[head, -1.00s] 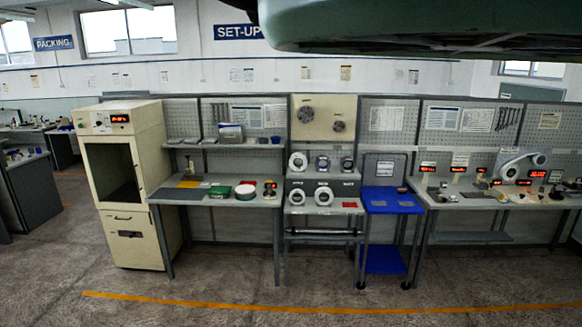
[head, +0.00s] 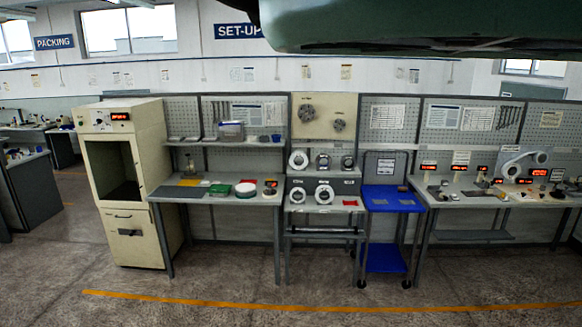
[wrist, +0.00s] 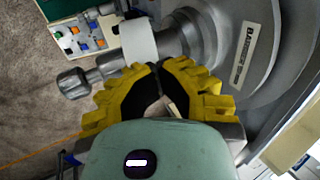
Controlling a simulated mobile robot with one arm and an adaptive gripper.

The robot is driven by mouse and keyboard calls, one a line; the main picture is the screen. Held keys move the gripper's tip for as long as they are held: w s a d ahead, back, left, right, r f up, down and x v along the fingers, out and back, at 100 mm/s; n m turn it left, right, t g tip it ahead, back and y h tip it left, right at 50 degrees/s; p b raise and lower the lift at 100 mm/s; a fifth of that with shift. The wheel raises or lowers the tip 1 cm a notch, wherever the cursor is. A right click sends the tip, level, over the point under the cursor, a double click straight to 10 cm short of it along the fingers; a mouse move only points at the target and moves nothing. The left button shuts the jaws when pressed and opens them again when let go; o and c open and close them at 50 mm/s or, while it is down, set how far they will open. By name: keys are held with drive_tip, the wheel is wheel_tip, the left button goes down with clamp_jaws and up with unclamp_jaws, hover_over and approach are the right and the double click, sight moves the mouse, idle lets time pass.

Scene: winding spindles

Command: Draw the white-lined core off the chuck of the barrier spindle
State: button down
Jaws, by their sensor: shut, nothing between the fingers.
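In the wrist view my gripper (wrist: 155,70) has yellow toothed fingers. The fingers are shut at the tips with nothing between them. A white ring-shaped core (wrist: 139,41) sits around a grey shaft just ahead of the fingertips. Its lining is not visible. Beside it to the right is a grey hub (wrist: 180,34), joined to a large grey round flange (wrist: 235,30) with a white label (wrist: 241,55), too small to read surely. A metal knob (wrist: 73,83) ends the shaft at left. I cannot tell whether the fingers touch the core. The gripper is not in the head view.
In the head view a rack with several round spindle faces (head: 299,160) stands mid-scene. A blue cart (head: 393,206) stands right of it, a bench (head: 460,197) with red displays further right, a cream cabinet (head: 128,220) at left. The floor in front is clear.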

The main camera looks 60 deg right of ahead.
drive_tip(key=shift+s, duration=0.1)
drive_tip(key=shift+w+r+p, duration=0.15)
drive_tip(key=shift+r+p, duration=0.25)
drive_tip(key=shift+r, duration=0.3)
drive_tip(key=shift+w+r+p, duration=0.15)
drive_tip(key=shift+r+p, duration=0.2)
drive_tip(key=shift+r, duration=0.35)
drive_tip(key=shift+s+d+b, duration=0.1)
drive_tip(key=shift+s+b, duration=0.5)
drive_tip(key=shift+b, duration=0.3)
drive_tip(key=shift+s+d+r, duration=0.1)
drive_tip(key=shift+s+d, duration=0.3)
drive_tip(key=shift+s, duration=0.3)
drive_tip(key=shift+s+d+r, duration=0.1)
drive_tip(key=shift+s+d, duration=0.25)
drive_tip(key=shift+s, duration=0.35)
drive_tip(key=shift+s+d+f+p, duration=0.1)
drive_tip(key=shift+s+d+p, duration=0.15)
drive_tip(key=shift+s+d, duration=0.45)
drive_tip(key=shift+s+d+f+p, duration=0.1)
drive_tip(key=shift+s+d+p, duration=0.1)
drive_tip(key=shift+s+d, duration=0.45)
drive_tip(key=shift+s+a, duration=0.15)
drive_tip(key=shift+a, duration=0.05)
drive_tip(key=shift+s, duration=0.1)
